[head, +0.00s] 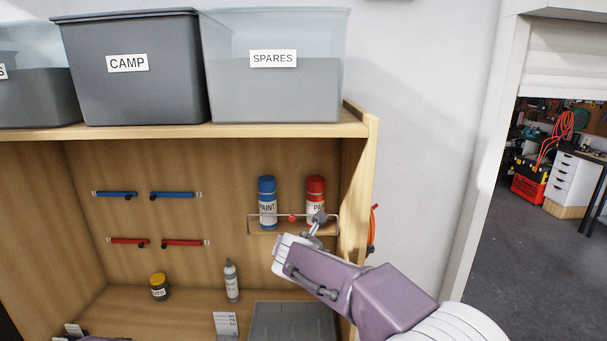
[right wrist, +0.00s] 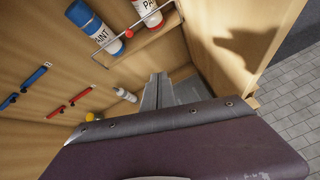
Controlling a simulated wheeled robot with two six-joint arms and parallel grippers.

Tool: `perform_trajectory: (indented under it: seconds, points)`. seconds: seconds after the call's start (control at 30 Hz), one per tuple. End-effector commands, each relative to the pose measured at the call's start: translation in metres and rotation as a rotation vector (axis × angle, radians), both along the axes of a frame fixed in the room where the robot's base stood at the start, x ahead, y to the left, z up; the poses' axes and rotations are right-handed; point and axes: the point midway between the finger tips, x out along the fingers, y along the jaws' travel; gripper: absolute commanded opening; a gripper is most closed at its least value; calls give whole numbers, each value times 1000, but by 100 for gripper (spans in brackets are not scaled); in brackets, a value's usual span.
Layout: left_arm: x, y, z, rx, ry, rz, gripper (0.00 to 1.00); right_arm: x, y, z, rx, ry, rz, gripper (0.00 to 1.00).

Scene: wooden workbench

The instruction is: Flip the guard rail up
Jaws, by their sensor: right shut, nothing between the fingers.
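The guard rail (head: 270,215) is a thin metal wire frame with a red knob (head: 292,218) at the front of a small wooden shelf. Its top bar crosses in front of the lower parts of a blue paint can (head: 267,200) and a red paint can (head: 315,190). My right gripper (head: 318,217) is shut and empty at the right part of the rail, hiding some of it; whether they touch I cannot tell. In the right wrist view, the fingers (right wrist: 155,90) lie below the rail and the red knob (right wrist: 129,33). My left gripper is not in view.
Grey bins labelled CAMP (head: 130,80) and SPARES (head: 272,95) stand on the cabinet top. A bottle (head: 232,282), a yellow-lidded jar (head: 159,287) and a grey box (head: 293,322) sit below. The right side panel (head: 358,180) is close to my right arm.

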Motion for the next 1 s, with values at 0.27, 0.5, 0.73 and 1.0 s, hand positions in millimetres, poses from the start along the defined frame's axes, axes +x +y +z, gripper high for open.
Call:
perform_trajectory:
  seconds: [0.27,0.5,0.73,1.0]
  points:
    - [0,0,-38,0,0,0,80,-36,-57,-99,336,164,-344,0]
    - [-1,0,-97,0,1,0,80,-126,-131,-241,847,324,-1056,0]
    - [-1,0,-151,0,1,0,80,-252,-175,-359,1338,263,-2046,0]
    - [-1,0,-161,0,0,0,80,-302,-179,-386,1483,133,-2473,0]
